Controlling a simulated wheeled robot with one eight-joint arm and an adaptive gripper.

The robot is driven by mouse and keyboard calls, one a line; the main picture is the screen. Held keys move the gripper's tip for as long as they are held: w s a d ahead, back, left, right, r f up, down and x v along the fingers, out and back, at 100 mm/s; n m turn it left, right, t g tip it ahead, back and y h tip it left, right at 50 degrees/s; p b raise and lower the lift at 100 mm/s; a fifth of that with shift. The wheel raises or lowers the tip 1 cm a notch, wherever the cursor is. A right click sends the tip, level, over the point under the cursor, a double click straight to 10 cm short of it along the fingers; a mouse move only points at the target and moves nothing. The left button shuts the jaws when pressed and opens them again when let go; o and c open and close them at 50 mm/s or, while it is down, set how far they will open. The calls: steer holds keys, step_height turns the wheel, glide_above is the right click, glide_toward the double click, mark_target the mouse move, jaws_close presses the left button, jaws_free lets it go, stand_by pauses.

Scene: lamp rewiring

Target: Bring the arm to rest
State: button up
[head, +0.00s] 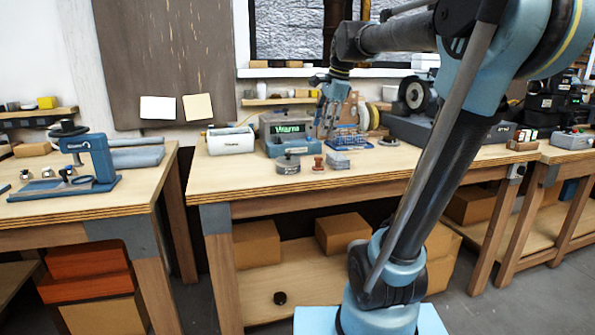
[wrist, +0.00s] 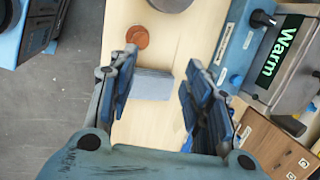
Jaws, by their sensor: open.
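My gripper (head: 328,108) hangs from my arm above the middle workbench (head: 250,183) in the head view. In the wrist view my gripper (wrist: 155,95) points down with its two blue fingers wide apart. Nothing is held between them. A grey-blue block (wrist: 152,84) lies on the bench below and between the fingers, apart from them. It also shows in the head view (head: 338,160). Part of the bench top is hidden behind my arm.
A device reading "Warm" (head: 287,128) stands close behind my gripper. A white box (head: 231,140) is at left. The bench's front left is clear. A blue press (head: 90,160) stands on the left bench.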

steer(key=s+d+f+n, duration=0.3)
steer(key=s+f+n, duration=0.2)
steer(key=s+f, duration=0.3)
steer(key=s+d+f+n+h, duration=0.1)
steer(key=s+d+f+n, duration=0.2)
steer(key=s+f+n, duration=0.2)
steer(key=s+d+f+n+h, duration=0.1)
steer(key=s+d+f+n, duration=0.3)
steer(key=s+f, duration=0.7)
step_height(320, 180, down, 6)
steer(key=shift+r+n, duration=0.2)
steer(key=shift+n, duration=0.2)
steer(key=shift+d, duration=0.1)
